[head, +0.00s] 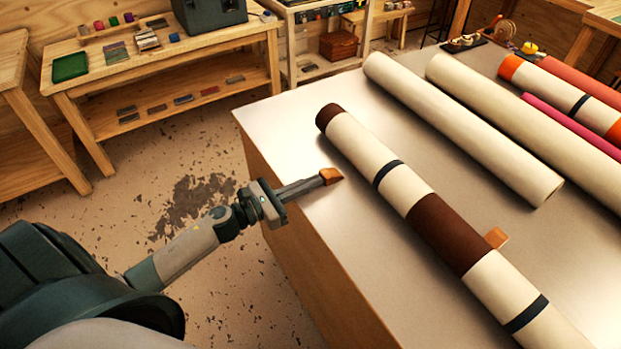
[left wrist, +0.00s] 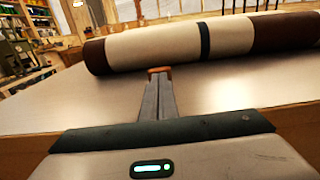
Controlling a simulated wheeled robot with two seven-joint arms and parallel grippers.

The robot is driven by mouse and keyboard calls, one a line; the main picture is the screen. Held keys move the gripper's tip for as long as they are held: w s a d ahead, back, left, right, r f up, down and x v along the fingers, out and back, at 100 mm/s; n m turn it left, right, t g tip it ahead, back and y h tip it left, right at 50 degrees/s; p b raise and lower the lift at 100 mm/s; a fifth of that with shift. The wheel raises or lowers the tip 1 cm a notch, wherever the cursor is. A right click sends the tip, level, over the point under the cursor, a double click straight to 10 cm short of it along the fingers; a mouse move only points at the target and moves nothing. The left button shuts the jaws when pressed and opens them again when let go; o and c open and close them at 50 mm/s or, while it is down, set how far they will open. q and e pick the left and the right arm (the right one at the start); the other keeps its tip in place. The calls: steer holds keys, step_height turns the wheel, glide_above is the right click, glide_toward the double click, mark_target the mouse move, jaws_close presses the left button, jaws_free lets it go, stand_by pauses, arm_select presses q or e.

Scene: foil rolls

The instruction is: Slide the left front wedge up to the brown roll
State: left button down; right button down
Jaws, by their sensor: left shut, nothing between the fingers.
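The brown roll (head: 440,230) is a long cream roll with brown bands, a brown end and dark straps, lying diagonally on the table. It spans the top of the left wrist view (left wrist: 150,50). The left front wedge (head: 331,176), small and orange-brown, lies on the near side of the roll by its brown end, with a strip of bare table between them. My left gripper (head: 318,182) is shut and empty, its fingertips right behind the wedge; whether they touch is unclear. In the left wrist view the wedge (left wrist: 160,70) shows just past the fingertips (left wrist: 157,82). My right gripper is out of view.
Another orange wedge (head: 496,237) sits at the far side of the roll. Two plain cream rolls (head: 462,125) and (head: 530,120) lie beyond, with orange-ended and pink rolls at the right. The table's left edge (head: 285,235) runs under my left arm.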

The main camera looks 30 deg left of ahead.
mark_target(330, 176)
arm_select(q)
steer(key=shift+w+d, duration=0.1)
steer(key=shift+w, duration=0.05)
steer(key=shift+w+d, duration=0.3)
steer(key=shift+w, duration=0.2)
steer(key=shift+w+d+b, duration=0.3)
steer(key=shift+w+b, duration=0.1)
steer(key=shift+w, duration=0.2)
steer(key=shift+s, duration=0.1)
steer(key=shift+a, duration=0.1)
